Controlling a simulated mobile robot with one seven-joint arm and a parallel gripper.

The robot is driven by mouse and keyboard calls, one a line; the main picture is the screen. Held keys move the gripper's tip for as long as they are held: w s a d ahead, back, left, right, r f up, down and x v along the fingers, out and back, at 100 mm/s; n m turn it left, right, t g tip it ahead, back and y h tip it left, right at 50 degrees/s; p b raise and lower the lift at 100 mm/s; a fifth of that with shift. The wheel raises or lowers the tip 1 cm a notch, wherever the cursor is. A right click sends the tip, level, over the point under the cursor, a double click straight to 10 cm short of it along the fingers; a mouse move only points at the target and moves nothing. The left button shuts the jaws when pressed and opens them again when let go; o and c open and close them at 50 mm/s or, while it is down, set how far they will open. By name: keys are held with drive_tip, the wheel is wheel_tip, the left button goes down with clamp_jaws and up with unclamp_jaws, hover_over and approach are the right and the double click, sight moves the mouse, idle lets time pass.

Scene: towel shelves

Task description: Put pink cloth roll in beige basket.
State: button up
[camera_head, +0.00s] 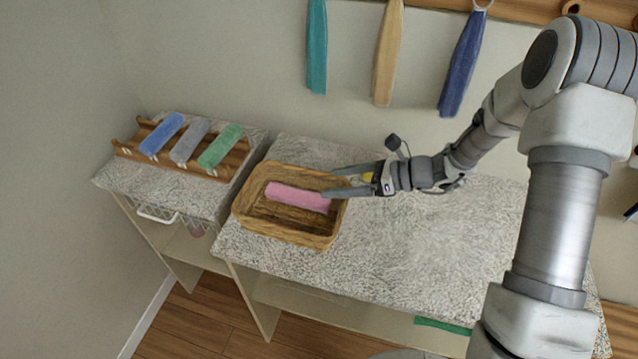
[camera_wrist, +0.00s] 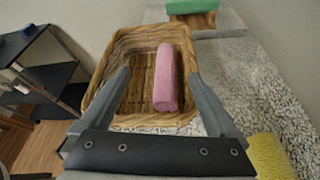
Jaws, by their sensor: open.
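The pink cloth roll (camera_head: 297,197) lies inside the beige wicker basket (camera_head: 285,236), on its floor or leaning on its wall; I cannot tell which. In the wrist view the pink roll (camera_wrist: 165,78) lies lengthwise toward the right side of the basket (camera_wrist: 98,72), with its near end close to the near rim. My gripper (camera_head: 331,182) is at the basket's right rim, fingers pointing left over it. In the wrist view my gripper (camera_wrist: 158,82) is open, its fingers spread either side of the roll, apparently not holding it.
A wooden rack (camera_head: 128,148) with blue (camera_head: 161,134), grey (camera_head: 190,141) and green (camera_head: 219,146) rolls stands on the left counter. A yellow fuzzy object (camera_wrist: 270,155) lies right of my gripper. The speckled counter (camera_head: 410,250) is clear at right. Towels hang behind.

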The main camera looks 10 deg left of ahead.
drive_tip(key=s+d+r+n+t+h, duration=0.5)
drive_tip(key=s+d+r+n+h, duration=0.8)
drive_tip(key=s+d+r+n, duration=0.7)
drive_tip(key=shift+s+d+r+n+t+h, duration=0.3)
drive_tip(key=shift+s+d+r+n, duration=0.2)
drive_tip(key=shift+r, duration=0.3)
